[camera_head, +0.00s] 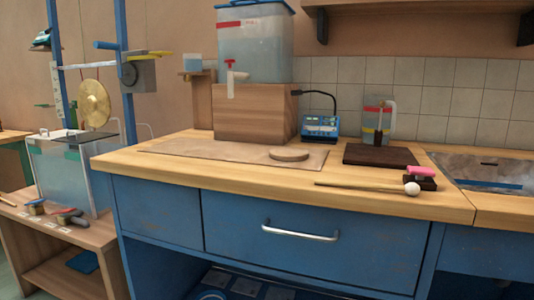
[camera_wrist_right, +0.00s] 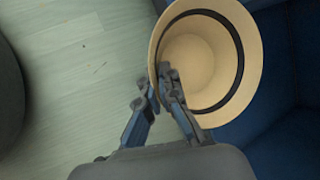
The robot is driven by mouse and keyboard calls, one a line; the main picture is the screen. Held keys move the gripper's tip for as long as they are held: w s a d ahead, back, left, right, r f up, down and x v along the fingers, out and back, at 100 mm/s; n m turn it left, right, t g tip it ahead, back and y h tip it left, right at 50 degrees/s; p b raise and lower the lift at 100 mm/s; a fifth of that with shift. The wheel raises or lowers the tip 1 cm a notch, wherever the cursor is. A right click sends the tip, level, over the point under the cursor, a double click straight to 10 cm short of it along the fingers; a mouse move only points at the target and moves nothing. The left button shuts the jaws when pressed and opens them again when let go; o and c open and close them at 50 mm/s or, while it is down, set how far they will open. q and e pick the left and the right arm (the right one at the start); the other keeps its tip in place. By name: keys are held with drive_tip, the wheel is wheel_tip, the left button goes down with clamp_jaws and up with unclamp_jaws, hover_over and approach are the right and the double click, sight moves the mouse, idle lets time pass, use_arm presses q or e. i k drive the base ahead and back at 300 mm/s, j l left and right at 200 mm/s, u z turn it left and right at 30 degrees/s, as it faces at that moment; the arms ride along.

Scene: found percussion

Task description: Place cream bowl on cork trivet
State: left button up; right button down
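The cork trivet (camera_head: 289,154) looks like a round, flat tan disc. In the head view it lies bare on the brown mat on the worktop, in front of the wooden box. The cream bowl (camera_wrist_right: 196,62), with a dark band inside its rim, shows only in the right wrist view. My right gripper (camera_wrist_right: 157,88) has one finger inside the bowl and one outside, pinching its rim. The bowl is held above the floor, away from the worktop. My left gripper is in neither view.
On the worktop (camera_head: 130,160) stand a wooden box (camera_head: 250,112) with a water tank (camera_head: 255,45), a blue meter (camera_head: 320,127), a dark board (camera_head: 380,155) and a white-headed mallet (camera_head: 411,188). The mat (camera_head: 200,150) is clear left of the trivet.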

sight(289, 151)
drive_tip(key=i+j, duration=0.1)
drive_tip(key=j, duration=0.95)
drive_tip(key=i+j+z, duration=0.1)
drive_tip(key=j, duration=0.9)
